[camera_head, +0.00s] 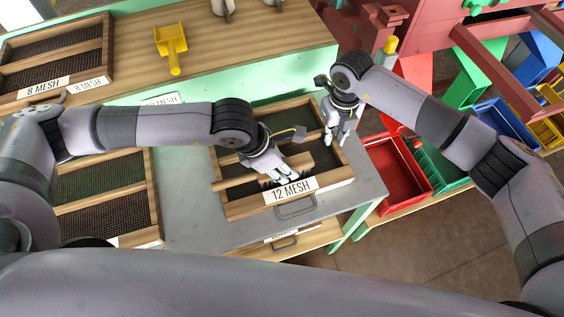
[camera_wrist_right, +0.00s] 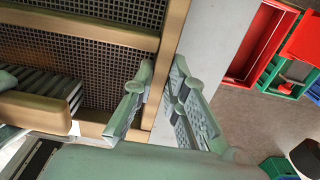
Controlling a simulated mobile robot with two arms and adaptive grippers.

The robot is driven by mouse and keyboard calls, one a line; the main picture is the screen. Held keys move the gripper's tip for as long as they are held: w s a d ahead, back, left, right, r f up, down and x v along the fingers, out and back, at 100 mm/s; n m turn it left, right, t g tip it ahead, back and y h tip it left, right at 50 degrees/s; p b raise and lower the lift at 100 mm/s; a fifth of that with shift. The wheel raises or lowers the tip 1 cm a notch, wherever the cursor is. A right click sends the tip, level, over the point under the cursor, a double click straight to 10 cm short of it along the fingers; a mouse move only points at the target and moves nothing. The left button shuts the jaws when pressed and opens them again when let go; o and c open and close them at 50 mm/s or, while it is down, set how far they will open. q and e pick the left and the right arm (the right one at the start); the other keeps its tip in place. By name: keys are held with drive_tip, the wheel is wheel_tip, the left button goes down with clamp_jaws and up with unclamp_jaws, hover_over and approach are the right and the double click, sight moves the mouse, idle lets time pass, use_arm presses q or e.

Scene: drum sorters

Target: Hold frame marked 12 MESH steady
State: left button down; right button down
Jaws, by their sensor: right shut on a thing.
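The wooden frame marked 12 MESH (camera_head: 332,179) lies on a grey bench top, its dark mesh facing up and its label on the near side. My right gripper (camera_head: 338,136) is at the frame's right side rail. In the right wrist view its fingers (camera_wrist_right: 160,100) stand on either side of the wooden rail (camera_wrist_right: 172,58), shut on it. My left gripper (camera_head: 272,174) is over the mesh, shut on what looks like a wooden brush (camera_wrist_right: 36,110) with dark bristles. The left fingers hide part of the brush.
A second mesh frame (camera_head: 152,195) lies to the left. An 8 MESH frame (camera_head: 107,40) and a yellow scoop (camera_head: 172,45) are on the wooden shelf behind. A red bin (camera_head: 397,175) stands right of the bench. Bare grey bench top (camera_head: 185,205) shows between the frames.

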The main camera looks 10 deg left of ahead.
use_arm(q)
drive_tip(key=shift+w+a+f, duration=0.1)
drive_tip(key=shift+w+a, duration=0.35)
drive_tip(key=shift+w, duration=0.25)
drive_tip(key=shift+w+a, duration=0.45)
drive_tip(key=shift+w, duration=0.25)
drive_tip(key=shift+w+a+f, duration=0.1)
drive_tip(key=shift+w+a, duration=0.35)
drive_tip(key=shift+w, duration=0.25)
use_arm(e)
drive_tip(key=shift+r, duration=0.1)
use_arm(q)
drive_tip(key=shift+r, duration=0.1)
drive_tip(key=shift+s+d+r, duration=0.1)
drive_tip(key=shift+s+d, duration=0.35)
drive_tip(key=shift+s, duration=0.3)
drive_tip(key=shift+s+d+r, duration=0.1)
drive_tip(key=shift+s+d, duration=0.35)
drive_tip(key=shift+s, duration=0.3)
drive_tip(key=shift+s+d, duration=0.45)
drive_tip(key=shift+s, duration=0.3)
drive_tip(key=shift+w, duration=0.1)
drive_tip(key=shift+w+a+f, duration=0.1)
drive_tip(key=shift+w+a, duration=0.2)
drive_tip(key=shift+w, duration=0.25)
drive_tip(key=shift+w+a+f, duration=0.1)
drive_tip(key=shift+w+a, duration=0.2)
drive_tip(key=shift+w, duration=0.2)
drive_tip(key=shift+r, duration=0.15)
